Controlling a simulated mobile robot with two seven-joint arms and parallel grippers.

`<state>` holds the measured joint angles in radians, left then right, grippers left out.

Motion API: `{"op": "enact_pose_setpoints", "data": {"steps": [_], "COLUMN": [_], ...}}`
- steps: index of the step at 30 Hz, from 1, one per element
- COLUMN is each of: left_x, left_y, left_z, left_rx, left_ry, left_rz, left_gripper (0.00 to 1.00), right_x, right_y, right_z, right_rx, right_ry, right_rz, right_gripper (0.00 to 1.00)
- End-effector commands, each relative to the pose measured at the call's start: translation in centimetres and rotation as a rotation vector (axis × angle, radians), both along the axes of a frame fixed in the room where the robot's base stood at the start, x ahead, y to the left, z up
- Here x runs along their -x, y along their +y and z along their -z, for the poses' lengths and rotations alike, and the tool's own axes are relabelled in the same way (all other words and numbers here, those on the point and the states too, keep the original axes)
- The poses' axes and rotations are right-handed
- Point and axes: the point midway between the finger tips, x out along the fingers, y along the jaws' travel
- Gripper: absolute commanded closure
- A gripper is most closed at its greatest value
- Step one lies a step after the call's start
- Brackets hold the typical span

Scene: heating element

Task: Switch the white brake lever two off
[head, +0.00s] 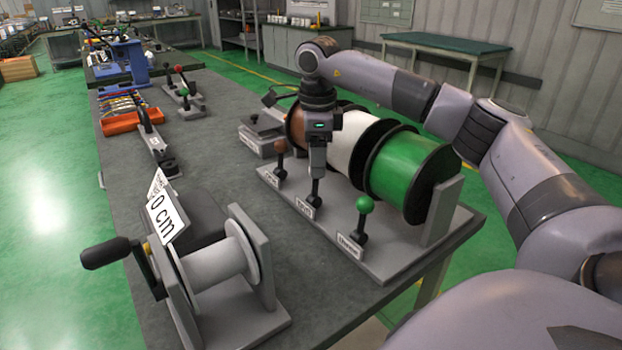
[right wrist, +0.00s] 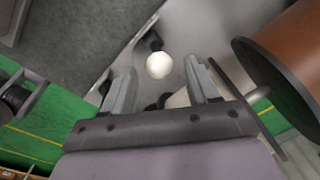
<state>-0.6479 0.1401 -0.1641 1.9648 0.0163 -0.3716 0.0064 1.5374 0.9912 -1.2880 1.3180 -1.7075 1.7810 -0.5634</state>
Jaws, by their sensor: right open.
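The white brake lever (right wrist: 159,66) has a round white knob and shows in the right wrist view just beyond and between my fingertips. In the head view my right gripper (head: 317,172) hangs pointing down over this middle lever and hides its knob; only the dark lower part of the lever (head: 314,195) shows. My right gripper (right wrist: 160,85) is open, one finger on each side of the knob, and holds nothing. I cannot tell whether a finger touches the knob. My left gripper is not in view.
A brown-knobbed lever (head: 281,147) stands left of the white one and a green-knobbed lever (head: 364,205) right of it. Behind them are the white spool (head: 350,140) and green spool (head: 410,172). A hand-cranked winder (head: 215,265) stands at the front left.

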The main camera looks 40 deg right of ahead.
Motion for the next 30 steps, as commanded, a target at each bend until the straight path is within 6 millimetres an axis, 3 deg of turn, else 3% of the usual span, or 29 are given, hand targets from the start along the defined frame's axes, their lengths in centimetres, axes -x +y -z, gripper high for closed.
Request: {"op": "enact_pose_setpoints", "data": {"steps": [9,21,27,30], "left_x": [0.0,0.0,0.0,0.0], "left_y": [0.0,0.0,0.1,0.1], "left_z": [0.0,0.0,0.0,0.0], "left_rx": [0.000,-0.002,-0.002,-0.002], "left_ry": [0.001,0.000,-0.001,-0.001], "left_rz": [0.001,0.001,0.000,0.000], "left_gripper": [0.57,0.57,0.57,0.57], "right_x": [-0.1,-0.2,-0.2,-0.2], "right_y": [-0.2,-0.2,-0.2,-0.2], "right_z": [4.7,5.7,5.6,5.6], "right_rx": [0.000,-0.001,-0.001,-0.001], "right_ry": [0.004,0.000,0.000,0.001], "right_rz": [0.000,0.000,0.000,0.000], "right_gripper": [0.41,0.41,1.00,1.00]}}
